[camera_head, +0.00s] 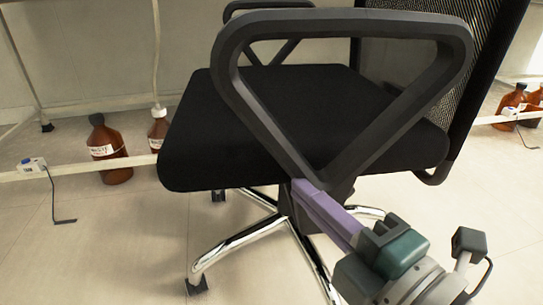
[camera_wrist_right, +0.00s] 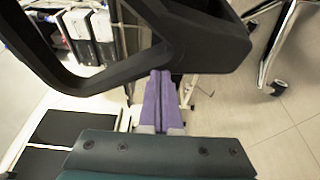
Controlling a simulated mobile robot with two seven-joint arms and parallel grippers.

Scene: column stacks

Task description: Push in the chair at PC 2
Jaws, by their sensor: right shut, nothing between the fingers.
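The black office chair (camera_head: 290,110) fills the middle of the head view, its mesh back at the right and its seat front toward the left. Its near armrest (camera_head: 229,82) is a grey triangular loop, also across the top of the right wrist view (camera_wrist_right: 185,50). My right gripper (camera_head: 303,188) has purple fingers, shut and empty, with tips at the armrest's lower corner; I cannot tell if they touch. The fingers also show in the right wrist view (camera_wrist_right: 161,76). No PC label is readable. My left gripper is out of view.
Brown bottles (camera_head: 111,150) stand on the floor behind a low white rail (camera_head: 72,169) at the left, with more bottles (camera_head: 513,99) at the far right. The chrome chair base (camera_head: 240,243) spreads on the tiles. Floor at the lower left is clear.

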